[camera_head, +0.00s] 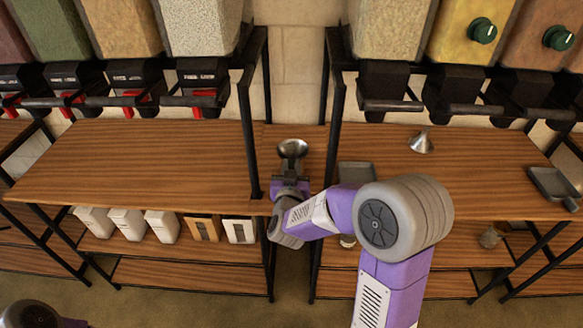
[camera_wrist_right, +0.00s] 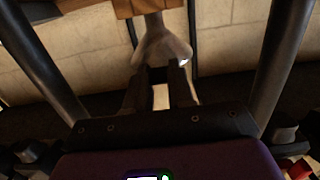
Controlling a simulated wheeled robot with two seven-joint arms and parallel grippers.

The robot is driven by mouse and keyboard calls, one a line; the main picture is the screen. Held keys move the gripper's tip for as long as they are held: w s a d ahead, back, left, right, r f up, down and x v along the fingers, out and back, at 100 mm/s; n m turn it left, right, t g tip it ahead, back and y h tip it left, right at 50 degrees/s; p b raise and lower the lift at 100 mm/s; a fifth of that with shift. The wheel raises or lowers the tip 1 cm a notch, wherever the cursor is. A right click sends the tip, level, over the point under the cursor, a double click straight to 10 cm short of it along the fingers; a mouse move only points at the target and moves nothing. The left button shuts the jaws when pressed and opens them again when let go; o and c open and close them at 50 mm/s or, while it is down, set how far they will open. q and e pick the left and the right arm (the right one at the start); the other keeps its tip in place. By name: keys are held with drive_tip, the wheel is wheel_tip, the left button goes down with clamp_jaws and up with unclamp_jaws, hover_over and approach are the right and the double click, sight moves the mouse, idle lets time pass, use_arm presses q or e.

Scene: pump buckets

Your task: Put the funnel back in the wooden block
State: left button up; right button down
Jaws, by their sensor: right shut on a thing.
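My right gripper (camera_head: 291,181) is shut on a shiny metal funnel (camera_head: 292,150), its wide mouth turned up, in front of the gap between the two shelf units. In the right wrist view, the dark fingers (camera_wrist_right: 161,85) close on the funnel (camera_wrist_right: 162,47), whose narrow end points to the top of the picture. A brown wooden piece (camera_wrist_right: 124,8) shows at the top edge, close to that narrow end; I cannot tell whether they touch or whether this is the block. My left gripper is out of view.
Black upright posts flank the gap. The left wooden shelf (camera_head: 130,160) is bare. A grey tray (camera_head: 357,173) lies beside my right arm and another dark tray (camera_head: 553,187) at the far right. Dispensers hang above, and white containers (camera_head: 162,226) stand on the lower left shelf.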

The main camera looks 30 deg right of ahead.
drive_tip(key=shift+f+b, duration=0.65)
drive_tip(key=shift+f, duration=0.15)
drive_tip(key=c, duration=0.9)
unclamp_jaws()
drive_tip(key=p+v, duration=0.1)
drive_tip(key=v, duration=0.3)
drive_tip(key=shift+s+a+r, duration=0.15)
drive_tip(key=shift+s+a, duration=0.05)
drive_tip(key=shift+s, duration=0.1)
drive_tip(key=shift+b+v, duration=0.4)
drive_tip(key=shift+v, duration=1.05)
